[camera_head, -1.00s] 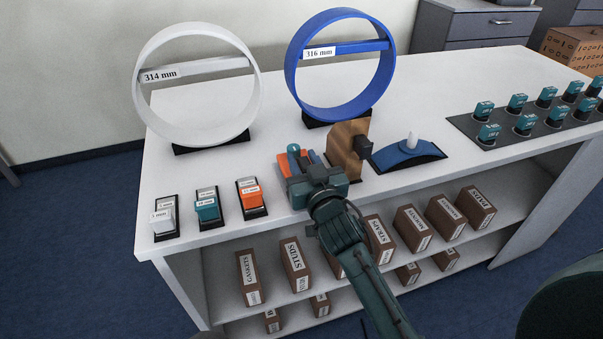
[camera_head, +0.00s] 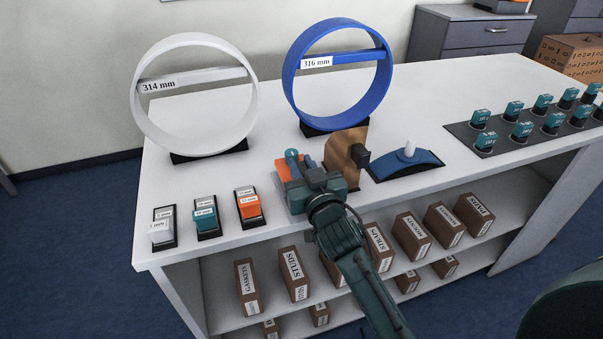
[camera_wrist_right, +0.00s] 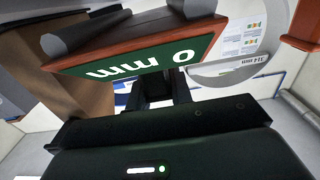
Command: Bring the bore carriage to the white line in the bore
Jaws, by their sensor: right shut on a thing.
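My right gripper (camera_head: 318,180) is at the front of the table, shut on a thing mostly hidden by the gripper. An orange part (camera_head: 284,169) and a teal rounded part (camera_head: 292,158) show just beyond it; I take these for the bore carriage. In the right wrist view, a green plate (camera_wrist_right: 140,62) with white "0 mm" lettering and orange-brown edges is close to the dark jaws (camera_wrist_right: 160,88). A white ring (camera_head: 145,120) marked 314 mm and a blue ring (camera_head: 290,85) marked 316 mm stand upright behind. I cannot make out the white line. My left gripper is not in view.
A wooden block (camera_head: 343,150) with a dark knob stands right beside the gripper. A blue curved piece (camera_head: 392,164) with a white peg is farther right. Small labelled blocks (camera_head: 204,216) stand at the left front; a dark mat (camera_head: 462,129) holds several teal pieces.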

